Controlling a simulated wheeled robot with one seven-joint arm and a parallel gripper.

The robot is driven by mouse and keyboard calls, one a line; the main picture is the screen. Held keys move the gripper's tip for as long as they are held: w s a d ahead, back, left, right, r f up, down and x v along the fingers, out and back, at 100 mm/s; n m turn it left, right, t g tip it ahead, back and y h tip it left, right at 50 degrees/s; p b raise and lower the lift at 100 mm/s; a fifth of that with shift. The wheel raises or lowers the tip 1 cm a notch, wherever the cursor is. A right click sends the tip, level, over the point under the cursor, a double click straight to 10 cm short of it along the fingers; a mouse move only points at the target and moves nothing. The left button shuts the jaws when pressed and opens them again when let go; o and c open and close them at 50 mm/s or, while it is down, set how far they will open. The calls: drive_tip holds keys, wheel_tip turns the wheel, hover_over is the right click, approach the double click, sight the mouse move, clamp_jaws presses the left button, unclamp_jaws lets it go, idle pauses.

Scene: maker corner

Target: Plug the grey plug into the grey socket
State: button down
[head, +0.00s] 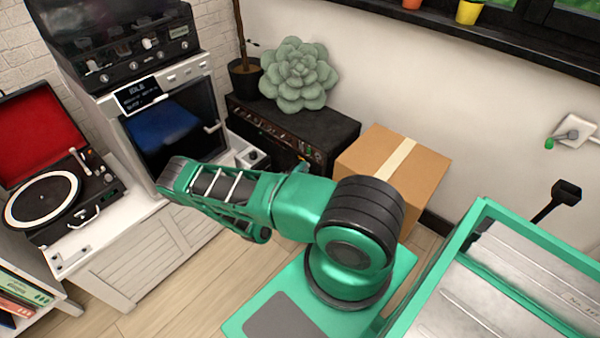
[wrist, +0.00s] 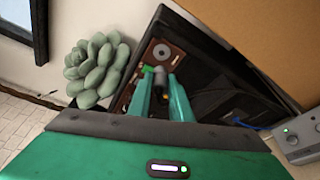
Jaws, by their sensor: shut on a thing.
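In the wrist view, my gripper (wrist: 161,80) is shut on a small grey piece (wrist: 156,73), which looks like the grey plug. It sits between the two green fingertips, and the fingers hide part of it. Just beyond the fingertips is the brown panel (wrist: 148,50) of a black cabinet. A round grey fitting (wrist: 162,51) shows on that panel; I cannot tell whether it is the grey socket. A small green piece (wrist: 147,69) shows beside the left fingertip. I cannot tell whether the plug touches the panel. In the head view my arm hides the gripper.
The black cabinet (head: 330,128) stands against the wall, with a succulent (head: 298,74) on top. A blue cable (wrist: 245,124) lies right of the fingers in the wrist view.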

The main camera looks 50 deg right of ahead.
sight(308, 166)
drive_tip(key=shift+w+d, duration=0.2)
drive_tip(key=shift+d, duration=2.5)
drive_tip(key=shift+s+r, duration=0.1)
drive_tip(key=shift+d, duration=0.55)
idle(0.5)
drive_tip(key=c, duration=1.5)
unclamp_jaws()
drive_tip(key=shift+c, duration=0.2)
drive_tip(key=v, duration=1)
drive_tip(key=shift+a, duration=0.4)
